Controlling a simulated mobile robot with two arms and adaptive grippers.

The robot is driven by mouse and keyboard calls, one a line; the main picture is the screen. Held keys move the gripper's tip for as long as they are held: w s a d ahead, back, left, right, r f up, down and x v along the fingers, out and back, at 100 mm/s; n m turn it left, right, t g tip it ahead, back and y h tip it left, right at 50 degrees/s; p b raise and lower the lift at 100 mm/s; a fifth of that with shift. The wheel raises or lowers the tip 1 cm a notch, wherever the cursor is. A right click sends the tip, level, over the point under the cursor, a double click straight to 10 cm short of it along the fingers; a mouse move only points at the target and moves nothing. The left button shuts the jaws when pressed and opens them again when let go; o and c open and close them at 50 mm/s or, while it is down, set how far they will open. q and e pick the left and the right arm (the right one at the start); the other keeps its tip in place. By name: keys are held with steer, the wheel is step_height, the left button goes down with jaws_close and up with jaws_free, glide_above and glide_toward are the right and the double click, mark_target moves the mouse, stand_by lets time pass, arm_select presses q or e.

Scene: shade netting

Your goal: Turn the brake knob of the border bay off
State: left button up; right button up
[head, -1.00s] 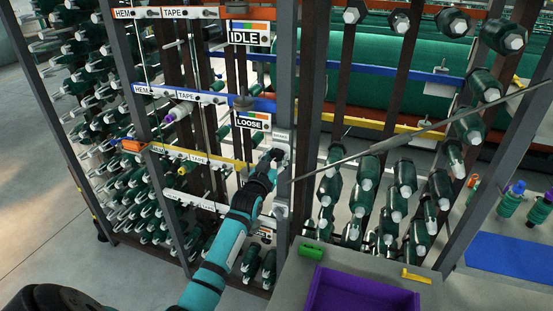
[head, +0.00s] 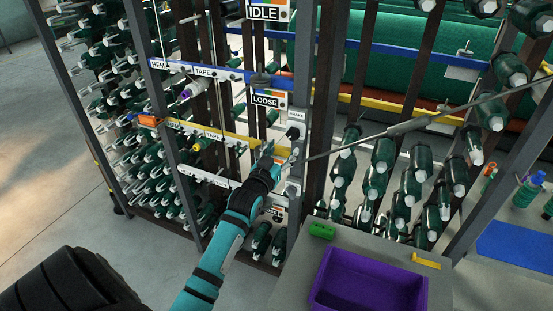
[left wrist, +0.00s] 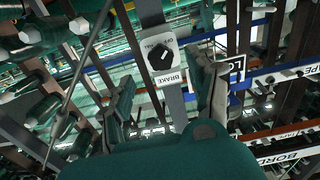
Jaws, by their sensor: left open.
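A black brake knob (left wrist: 160,56) sits on a pale plate marked BRAKE, with OFF lettering above it, in the left wrist view. Its pointer mark is slanted; I cannot tell its setting surely. In the head view a dark knob (head: 293,132) shows on the grey post, with another pale plate (head: 291,190) lower down. My left gripper (head: 277,153) is just below and left of the upper knob. In the left wrist view the open fingers (left wrist: 165,92) straddle the line to the knob, apart from it and empty. Which bay this knob serves is unclear. My right gripper is not visible.
The LOOSE sign (head: 268,100) hangs left of the post and the IDLE sign (head: 268,11) above it. A thin rod (head: 400,129) slants close by the gripper. Green spools crowd both sides.

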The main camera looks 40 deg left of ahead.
arm_select(q)
steer(key=v, duration=0.4)
steer(key=shift+s, duration=0.1)
steer(key=shift+d, duration=0.1)
stand_by(0.3)
